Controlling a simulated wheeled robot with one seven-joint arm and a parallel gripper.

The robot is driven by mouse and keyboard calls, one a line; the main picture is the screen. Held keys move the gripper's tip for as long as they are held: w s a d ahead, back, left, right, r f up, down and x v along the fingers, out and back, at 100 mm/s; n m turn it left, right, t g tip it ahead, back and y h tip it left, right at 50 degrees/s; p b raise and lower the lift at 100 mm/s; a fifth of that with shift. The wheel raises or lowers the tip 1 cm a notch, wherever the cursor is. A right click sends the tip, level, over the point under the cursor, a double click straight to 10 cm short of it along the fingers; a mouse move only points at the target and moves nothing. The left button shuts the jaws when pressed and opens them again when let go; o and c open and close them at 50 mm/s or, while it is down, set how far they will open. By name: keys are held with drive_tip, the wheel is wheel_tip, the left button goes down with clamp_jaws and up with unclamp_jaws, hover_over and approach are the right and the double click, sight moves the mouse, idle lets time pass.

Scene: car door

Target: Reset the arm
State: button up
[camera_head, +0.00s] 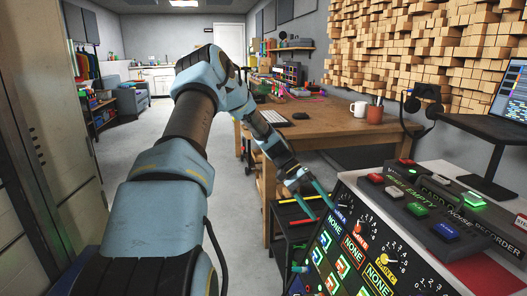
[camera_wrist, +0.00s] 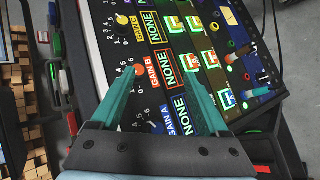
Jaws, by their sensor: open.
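My arm reaches forward across the head view, and my gripper (camera_head: 318,207) is at the left edge of a black control panel (camera_head: 338,250). The teal fingers are apart with nothing held between them. In the wrist view my gripper (camera_wrist: 157,65) spreads over the panel's labels "NONE", "GAIN A" and "GAIN B". The left fingertip appears close to the orange-red GAIN B knob (camera_wrist: 139,70); I cannot tell whether they touch. A yellow GAIN C knob (camera_wrist: 123,19) is beyond it.
A box with coloured buttons (camera_head: 433,217) sits atop the panel's housing. A laptop (camera_head: 508,100) stands on a raised stand at right. A wooden desk (camera_head: 330,135) with mugs is behind. Open grey floor (camera_head: 135,150) lies left of my arm, and a cabinet (camera_head: 45,130) is at far left.

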drive_tip(key=s+a+r+n+t+y, duration=0.25)
drive_tip(key=s+a, duration=0.25)
drive_tip(key=a, duration=0.3)
drive_tip(key=s+a+r+n+t+y, duration=0.1)
drive_tip(key=s+a+r+t+y, duration=0.25)
drive_tip(key=a, duration=0.55)
drive_tip(key=s+a+r+n+t+y, duration=0.1)
drive_tip(key=s+a+r+t, duration=0.1)
drive_tip(key=s+a+r, duration=0.35)
wheel_tip(320, 180, up, 12)
drive_tip(key=s+a+p, duration=0.1)
drive_tip(key=a+p, duration=0.2)
drive_tip(key=p, duration=1)
drive_tip(key=shift+s+t+p, duration=0.15)
drive_tip(key=shift+t+p, duration=0.15)
drive_tip(key=shift+p, duration=0.05)
drive_tip(key=shift+n, duration=0.25)
